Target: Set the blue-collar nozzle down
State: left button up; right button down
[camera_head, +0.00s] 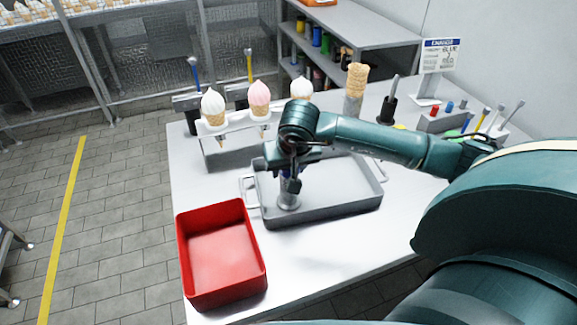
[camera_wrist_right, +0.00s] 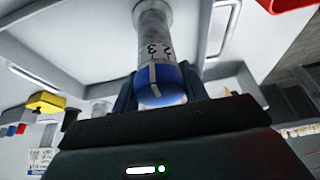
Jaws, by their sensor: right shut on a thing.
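The blue-collar nozzle (camera_head: 289,201) is a grey metal cylinder with a blue end. In the right wrist view its blue collar (camera_wrist_right: 165,84) sits between the jaws, with a white label reading "23" beside it and the grey tube pointing away. My right gripper (camera_head: 291,172) is shut on it. In the head view the nozzle is upright inside the left part of the grey tray (camera_head: 335,212), its grey end low near the tray floor. I cannot tell whether it touches the floor. My left gripper is not in view.
A red bin (camera_head: 220,258) stands at the table's front left, close to the tray. Behind the tray a rack (camera_head: 228,158) holds several ice cream cones, and a waffle cone stack (camera_head: 356,82) stands right of them. A sign (camera_head: 440,58) is at back right. The tray's right part looks empty.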

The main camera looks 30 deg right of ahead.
jog(key=shift+f, duration=0.15)
jog(key=c, duration=0.7)
grip_release()
jog(key=shift+c, duration=0.2)
jog(key=shift+r, duration=0.45)
jog(key=b+v, duration=0.1)
jog(key=v, duration=1)
jog(key=shift+r, duration=0.25)
jog(key=shift+s, duration=0.15)
